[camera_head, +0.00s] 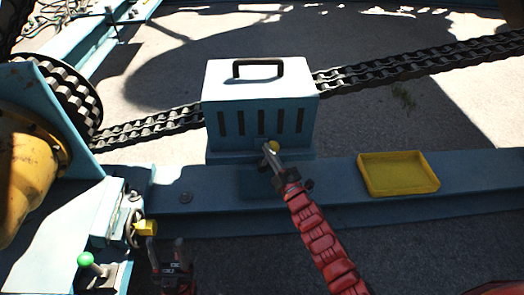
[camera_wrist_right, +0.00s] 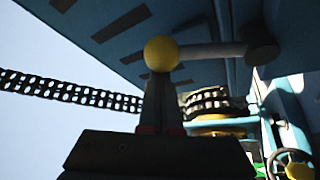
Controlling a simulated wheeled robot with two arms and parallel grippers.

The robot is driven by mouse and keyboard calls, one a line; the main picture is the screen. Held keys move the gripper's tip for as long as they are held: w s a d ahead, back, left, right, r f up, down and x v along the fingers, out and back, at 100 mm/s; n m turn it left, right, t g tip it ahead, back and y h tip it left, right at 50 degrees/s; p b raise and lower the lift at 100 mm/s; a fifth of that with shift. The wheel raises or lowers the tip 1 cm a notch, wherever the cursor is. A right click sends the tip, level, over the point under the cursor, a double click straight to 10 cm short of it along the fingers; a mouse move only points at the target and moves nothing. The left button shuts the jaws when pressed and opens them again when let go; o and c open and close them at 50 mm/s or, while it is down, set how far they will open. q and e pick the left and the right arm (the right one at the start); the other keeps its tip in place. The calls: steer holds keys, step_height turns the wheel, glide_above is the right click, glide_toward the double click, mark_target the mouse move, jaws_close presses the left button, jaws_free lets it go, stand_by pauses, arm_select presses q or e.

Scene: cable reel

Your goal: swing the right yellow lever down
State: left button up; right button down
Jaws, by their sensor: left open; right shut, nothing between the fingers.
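The yellow lever's ball knob (camera_head: 273,146) shows at the front foot of the light blue vented box (camera_head: 258,98). My left gripper (camera_head: 165,243) is open and empty at the bottom left, away from the lever.
A yellow tray (camera_head: 397,174) lies on the blue beam right of the box. A chain (camera_head: 430,64) runs behind the box. At left are a yellow drum (camera_head: 28,150), a yellow knob (camera_head: 146,228) and a green ball knob (camera_head: 85,259).

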mark_target(278, 149)
steer(key=d+m+t+h, duration=0.1)
steer(key=m, duration=0.1)
steer(key=d+f+m+t, duration=0.1)
steer(key=d+m, duration=0.1)
steer(key=m, duration=0.1)
steer(key=shift+d+f+t+h+p, duration=0.1)
steer(key=shift+d+t+h+p, duration=0.1)
steer(key=shift+t+h+p, duration=0.15)
steer(key=d+f+m+t+h+b, duration=0.2)
steer(key=d+f+m+h, duration=0.3)
steer(key=m+h, duration=0.6)
steer(key=shift+f+m, duration=1.2)
steer(key=shift+m, duration=1.8)
